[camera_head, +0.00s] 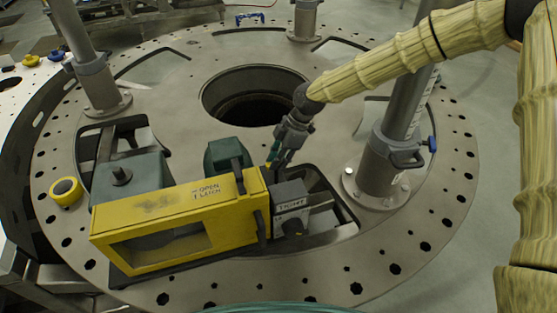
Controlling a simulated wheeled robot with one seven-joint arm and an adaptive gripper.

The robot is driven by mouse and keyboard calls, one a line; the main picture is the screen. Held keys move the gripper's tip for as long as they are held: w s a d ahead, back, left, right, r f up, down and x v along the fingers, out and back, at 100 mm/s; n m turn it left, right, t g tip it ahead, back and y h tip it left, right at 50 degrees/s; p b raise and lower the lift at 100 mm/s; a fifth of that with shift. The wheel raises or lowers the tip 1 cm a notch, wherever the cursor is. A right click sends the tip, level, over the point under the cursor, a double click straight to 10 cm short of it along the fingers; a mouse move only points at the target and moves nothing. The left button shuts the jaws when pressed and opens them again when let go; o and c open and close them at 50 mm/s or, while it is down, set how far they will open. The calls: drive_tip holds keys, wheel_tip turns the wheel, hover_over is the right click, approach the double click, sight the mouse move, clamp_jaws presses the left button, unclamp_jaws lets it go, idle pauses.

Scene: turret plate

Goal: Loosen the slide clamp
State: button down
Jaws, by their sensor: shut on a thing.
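A grey block (289,205) with a label that seems to read "TIGHT" sits at the right end of a yellow frame box (180,212); I take it to be the slide clamp. A dark knob shows low on its front. The yellow box is marked "OPEN 1 LATCH" on top. My gripper (275,167) reaches down from the upper right, with its fingertips at the top back of the grey block. It is shut on a part there, which the fingers and the block mostly hide.
The round metal turret plate (170,95) has a large central hole (255,93). Upright posts stand on it, one close right with a clamp collar (387,155). Green-grey housings (130,180) stand behind the yellow box.

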drive_tip(key=shift+w+n, duration=0.1)
drive_tip(key=shift+n, duration=0.2)
idle(0.4)
drive_tip(key=c, duration=1.4)
unclamp_jaws()
drive_tip(key=shift+o, duration=0.2)
drive_tip(key=shift+r, duration=0.1)
drive_tip(key=v, duration=1.1)
drive_tip(key=shift+w+r, duration=0.2)
drive_tip(key=shift+r, duration=0.2)
drive_tip(key=shift+d, duration=0.2)
